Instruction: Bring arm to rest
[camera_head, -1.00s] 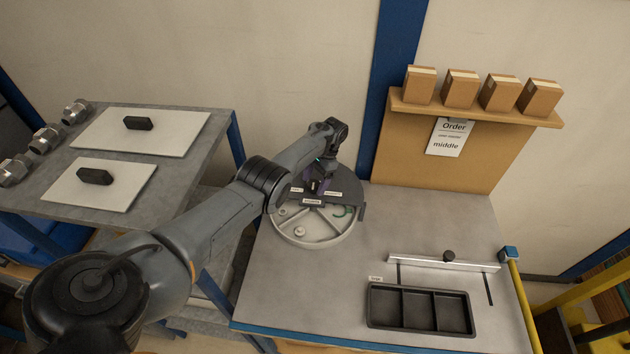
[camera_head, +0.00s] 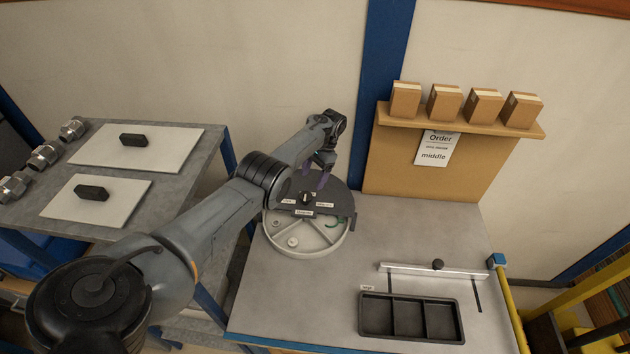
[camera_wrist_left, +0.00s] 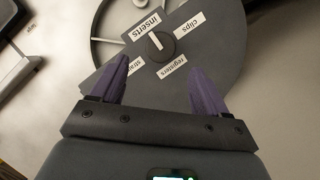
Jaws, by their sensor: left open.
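My left gripper (camera_head: 318,176) is above the far part of a round sectioned tray with a dark turning cover (camera_head: 335,193). In the left wrist view its two purple fingers (camera_wrist_left: 158,95) are spread apart with nothing between them. The cover's black knob (camera_head: 306,198) also shows in the left wrist view (camera_wrist_left: 160,46), just beyond the fingertips and apart from them. Labels around it read "inserts", "clips" and "registers"; another is partly hidden by a finger. My left arm (camera_head: 225,210) reaches in from the left. My right gripper is in neither view.
A black three-compartment tray (camera_head: 411,337) and a white rail (camera_head: 415,270) are on the bench's right. Several cartons stand on a shelf (camera_head: 450,124) behind. A side table at left holds white boards (camera_head: 95,212) and metal fittings. The middle of the bench is clear.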

